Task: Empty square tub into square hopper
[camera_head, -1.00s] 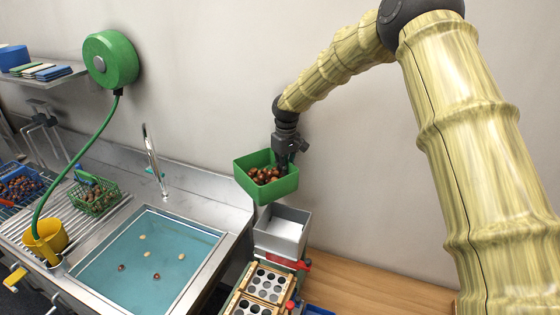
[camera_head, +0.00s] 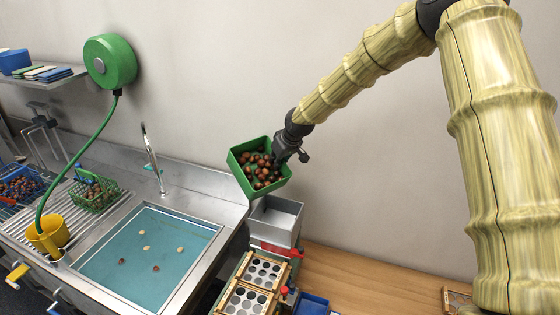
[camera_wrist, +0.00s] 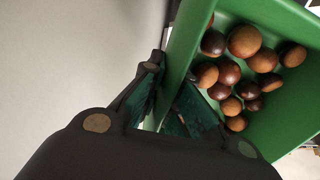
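The green square tub (camera_head: 240,173) holds several brown chestnuts (camera_head: 262,170). My gripper (camera_head: 285,152) is shut on the tub's wall at its right side. The tub hangs in the air, tilted, with its opening turned toward the camera and its lower right corner down. The grey square hopper (camera_head: 289,227) stands just below the tub, its opening partly visible. In the wrist view the tub's wall (camera_wrist: 182,62) lies between the fingers (camera_wrist: 172,98), and chestnuts (camera_wrist: 243,70) rest inside the tub.
A sink basin (camera_head: 150,255) with water and a few floating pieces lies left of the hopper. A tray with round holes (camera_head: 262,272) is in front of it. Bare wooden counter (camera_head: 370,280) lies right.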

